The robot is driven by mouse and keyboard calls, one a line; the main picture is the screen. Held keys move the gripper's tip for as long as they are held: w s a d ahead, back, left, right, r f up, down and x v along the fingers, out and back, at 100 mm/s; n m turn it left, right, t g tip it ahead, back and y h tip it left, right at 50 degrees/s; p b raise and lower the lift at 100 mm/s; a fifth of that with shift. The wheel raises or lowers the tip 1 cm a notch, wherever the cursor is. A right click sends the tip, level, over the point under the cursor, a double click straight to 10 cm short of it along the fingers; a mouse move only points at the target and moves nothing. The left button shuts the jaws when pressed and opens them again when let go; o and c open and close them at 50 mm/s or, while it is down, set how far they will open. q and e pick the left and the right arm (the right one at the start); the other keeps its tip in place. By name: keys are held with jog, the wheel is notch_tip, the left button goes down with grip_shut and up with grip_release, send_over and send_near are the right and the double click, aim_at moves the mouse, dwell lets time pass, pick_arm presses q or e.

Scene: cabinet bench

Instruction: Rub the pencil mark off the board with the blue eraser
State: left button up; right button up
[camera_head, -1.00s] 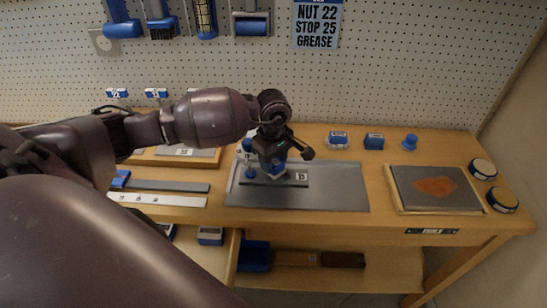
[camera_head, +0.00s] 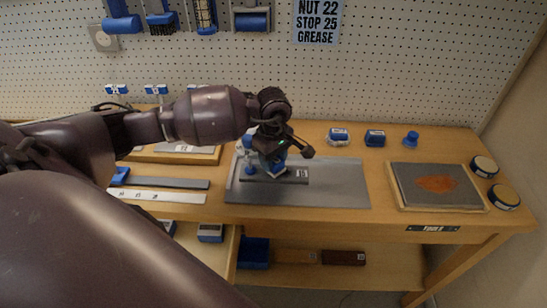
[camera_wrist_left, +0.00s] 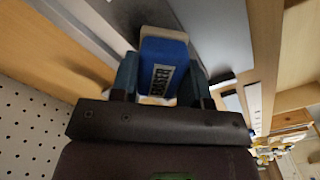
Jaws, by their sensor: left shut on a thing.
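My left gripper (camera_head: 271,166) is over the left part of a grey metal sheet on the bench, low and close to a dark flat bar. It is shut on a blue eraser, labelled on its side. In the left wrist view, the eraser (camera_wrist_left: 165,68) sits between the two fingers of the gripper (camera_wrist_left: 158,82), its pale end pointing away. I cannot tell whether the eraser touches the surface. No pencil mark can be made out, and I cannot tell which surface is the board. My right gripper is not in view.
The metal sheet (camera_head: 335,190) is bare on its right. A dark bar (camera_head: 291,181) with a small label lies on it, and a blue-topped thing (camera_head: 249,164) stands beside my gripper. A framed plate with a rust patch (camera_head: 408,184) and two round tins lie right.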

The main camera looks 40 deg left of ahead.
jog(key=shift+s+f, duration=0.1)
pick_arm(q)
jog(key=shift+w+d, duration=0.1)
jog(key=shift+d, duration=0.15)
jog(key=shift+w+d+b, duration=0.45)
jog(key=shift+w+d, duration=0.05)
jog(key=shift+d, duration=0.25)
jog(key=shift+w+d, duration=0.2)
jog(key=shift+d, duration=0.15)
jog(key=shift+w+d+r, duration=0.1)
jog(key=shift+d, duration=0.05)
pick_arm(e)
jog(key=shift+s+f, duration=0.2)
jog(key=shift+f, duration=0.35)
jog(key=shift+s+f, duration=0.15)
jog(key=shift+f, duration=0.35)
